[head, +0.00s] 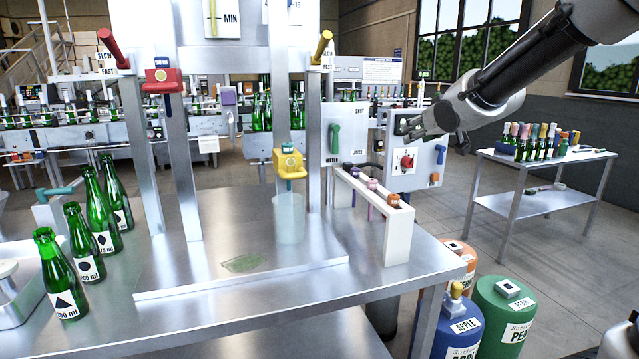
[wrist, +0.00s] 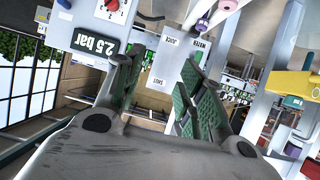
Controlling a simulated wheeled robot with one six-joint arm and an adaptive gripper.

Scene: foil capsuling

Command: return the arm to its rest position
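My gripper (head: 416,127) is at the upper right in the head view, raised in the air above the floor gap between the steel bench and the side table. My arm reaches in from the top right corner. In the wrist view my gripper's two fingers (wrist: 158,80) stand apart with green pads, and nothing shows between them. The control box (head: 415,150) with a red knob is close behind the fingers in the head view. It also shows in the wrist view with a "2.5 bar" display (wrist: 93,46).
A steel bench (head: 330,310) carries green bottles (head: 62,275), a yellow filling nozzle (head: 288,160) and a white rack (head: 398,235). Gas or syrup canisters (head: 500,320) stand on the floor at right. A side table (head: 540,203) holds foil-topped bottles. Open floor (head: 560,255) lies between.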

